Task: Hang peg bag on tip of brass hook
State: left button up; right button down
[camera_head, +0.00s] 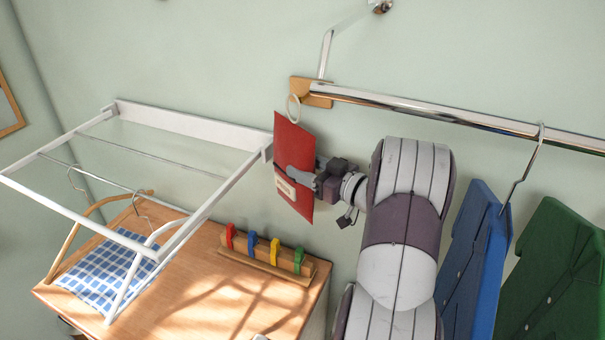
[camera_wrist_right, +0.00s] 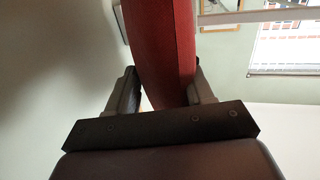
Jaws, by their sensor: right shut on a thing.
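A flat red bag (camera_head: 292,140) with a pale label hangs upright at the centre of the head view. A pale ring (camera_head: 293,107) stands at its top edge. My right gripper (camera_head: 297,180) is shut on the red bag; its fingers also press on both sides of the bag (camera_wrist_right: 160,50) in the right wrist view. My left gripper is not in view.
A white drying rack (camera_head: 190,122) juts out at left, above a wooden top (camera_head: 200,300) with coloured pegs (camera_head: 275,252) and blue checked cloth (camera_head: 105,270).

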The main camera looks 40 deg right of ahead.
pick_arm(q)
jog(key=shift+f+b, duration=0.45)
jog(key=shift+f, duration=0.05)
pick_arm(e)
jog(key=shift+w+d+f, duration=0.3)
jog(key=shift+w+d, duration=0.05)
jog(key=shift+d, duration=0.4)
jog(key=shift+w+d+f, duration=0.35)
jog(key=shift+w+d, duration=0.05)
jog(key=shift+d, duration=0.4)
jog(key=shift+w+d+f, duration=0.3)
jog(key=shift+w+d, duration=0.05)
jog(key=shift+d, duration=0.4)
jog(key=shift+c, duration=1.8)
grip_release()
jog(key=shift+a, duration=0.1)
